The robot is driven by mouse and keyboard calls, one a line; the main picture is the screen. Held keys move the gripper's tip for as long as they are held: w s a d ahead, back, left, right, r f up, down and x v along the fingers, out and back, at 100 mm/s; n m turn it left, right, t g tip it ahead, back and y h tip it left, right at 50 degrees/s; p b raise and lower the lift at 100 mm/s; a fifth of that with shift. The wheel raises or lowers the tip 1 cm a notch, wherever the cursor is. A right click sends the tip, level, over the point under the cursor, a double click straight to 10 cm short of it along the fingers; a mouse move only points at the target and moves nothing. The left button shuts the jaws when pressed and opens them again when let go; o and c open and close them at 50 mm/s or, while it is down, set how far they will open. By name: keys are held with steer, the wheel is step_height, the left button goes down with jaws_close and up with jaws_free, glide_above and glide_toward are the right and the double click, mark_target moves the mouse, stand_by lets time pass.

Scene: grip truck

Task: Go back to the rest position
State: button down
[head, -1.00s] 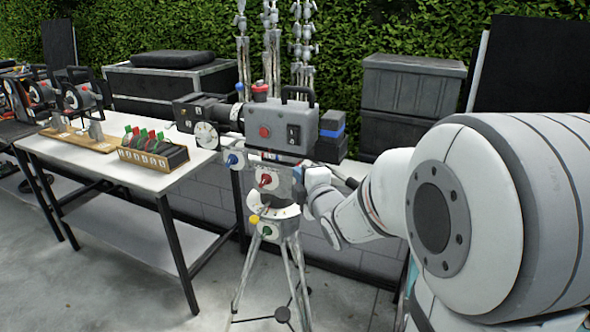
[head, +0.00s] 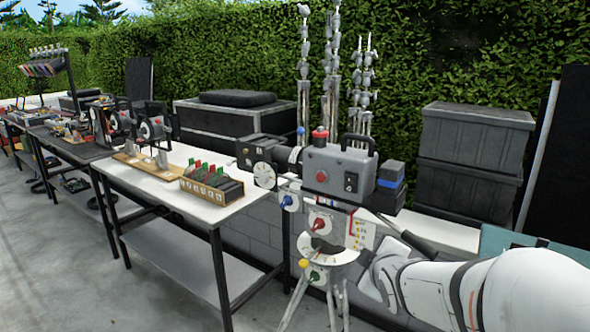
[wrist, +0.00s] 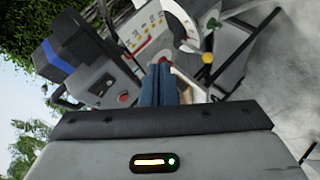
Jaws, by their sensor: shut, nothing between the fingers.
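My gripper (wrist: 160,84) shows in the wrist view with its two blue-grey fingers together and nothing between them. Beyond the fingertips are the camera (wrist: 98,78) with its blue-banded black block and the white dial of the tripod head, seen tilted. In the head view the grey camera (head: 335,172) stands upright on its tripod (head: 322,270), with a red knob on top and a red button on its side. My white arm comes in from the lower right, beside the tripod head. My fingers are out of sight in the head view.
A white-topped table (head: 165,185) left of the tripod holds a wooden box (head: 212,190) of coloured-tab discs. More tables run to the far left. Dark crates (head: 470,165) and a hedge (head: 430,50) are behind. The grey floor (head: 60,260) at front left is clear.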

steer(key=s+a+f+m+g, duration=0.1)
steer(key=s+m+g, duration=0.4)
steer(key=s, duration=0.5)
steer(key=s+a+f+m+g+p, duration=0.1)
steer(key=s+m+g, duration=0.3)
steer(key=s, duration=0.6)
steer(key=shift+a+f+m+g, duration=0.45)
steer(key=shift+f+m, duration=0.4)
steer(key=shift+m, duration=0.35)
